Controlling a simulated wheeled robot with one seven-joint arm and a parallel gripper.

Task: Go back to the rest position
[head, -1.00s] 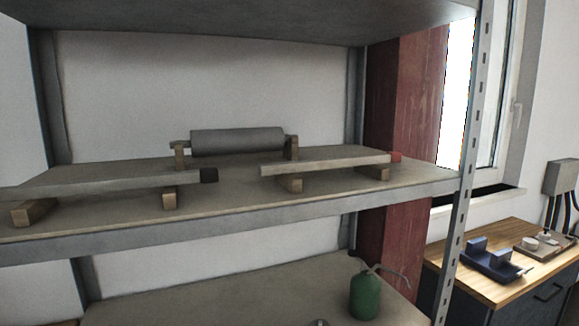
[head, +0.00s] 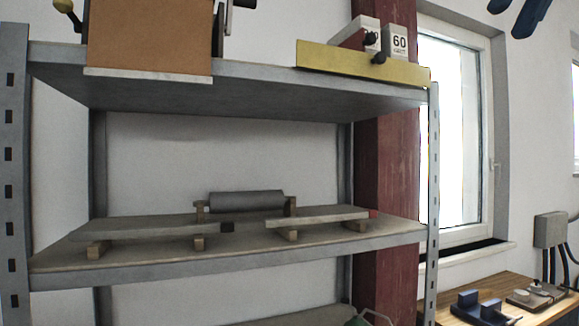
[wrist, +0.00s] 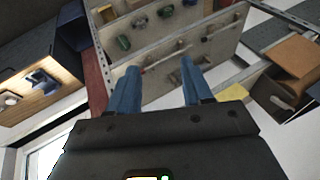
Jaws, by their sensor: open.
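Beyond the fingers, a tilted view shows the shelf unit from a distance. The rest of my arm is out of the head view.
A metal shelf unit (head: 200,262) holds a grey roller (head: 246,201) and two long bars on blocks. Its top shelf carries a brown box (head: 150,38) and a yellow rail (head: 345,70). A wooden bench (head: 440,310) stands at lower right. The window (head: 450,130) is at right.

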